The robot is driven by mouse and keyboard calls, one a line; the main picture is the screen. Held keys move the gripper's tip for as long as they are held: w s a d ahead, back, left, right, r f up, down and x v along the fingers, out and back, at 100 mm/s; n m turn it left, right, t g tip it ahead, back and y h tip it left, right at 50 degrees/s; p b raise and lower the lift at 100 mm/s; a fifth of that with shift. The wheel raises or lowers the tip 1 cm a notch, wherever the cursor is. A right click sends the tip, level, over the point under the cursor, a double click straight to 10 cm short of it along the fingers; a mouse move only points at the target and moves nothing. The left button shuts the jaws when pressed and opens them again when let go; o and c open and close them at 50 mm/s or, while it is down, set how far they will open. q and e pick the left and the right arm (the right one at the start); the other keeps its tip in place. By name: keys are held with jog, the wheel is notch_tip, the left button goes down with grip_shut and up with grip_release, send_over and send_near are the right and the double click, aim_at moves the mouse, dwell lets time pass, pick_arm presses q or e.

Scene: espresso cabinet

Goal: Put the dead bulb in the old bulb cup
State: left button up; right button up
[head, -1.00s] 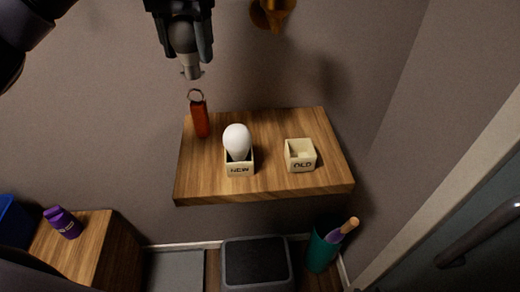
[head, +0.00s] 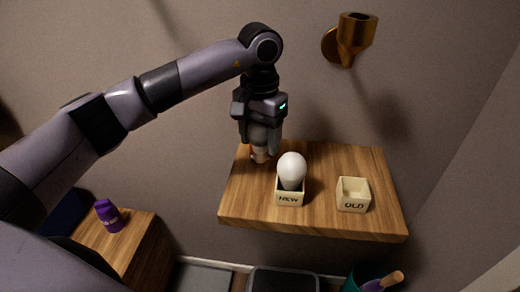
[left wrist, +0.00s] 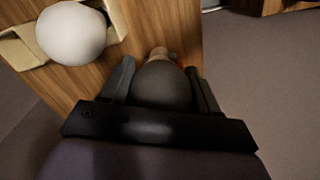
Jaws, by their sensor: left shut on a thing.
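My left gripper (head: 260,145) is shut on the dead bulb, a grey bulb (left wrist: 163,85) with its base pointing down and away from the jaws. In the head view the bulb's base (head: 260,155) shows below the fingers, above the left part of the wooden shelf (head: 320,222). The old bulb cup (head: 353,195), a cream square box marked OLD, stands on the right part of the shelf and looks empty. The cream cup marked NEW (head: 289,198) holds a white bulb (head: 292,170), just right of my gripper. My right gripper is not in view.
A brass wall socket (head: 350,38) is on the wall above the shelf. The red tagged object is mostly hidden behind my gripper. A purple can (head: 108,215) stands on a lower wooden cabinet (head: 140,240) at left. A teal bin (head: 355,282) is below. The shelf between the cups is clear.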

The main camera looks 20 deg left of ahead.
aim_at(260, 152)
pick_arm(q)
notch_tip(260, 152, down, 4)
jog(key=shift+r, duration=0.15)
jog(key=shift+f, duration=0.25)
jog(key=o, duration=0.8)
jog(key=shift+c, duration=0.2)
jog(key=shift+r, duration=0.1)
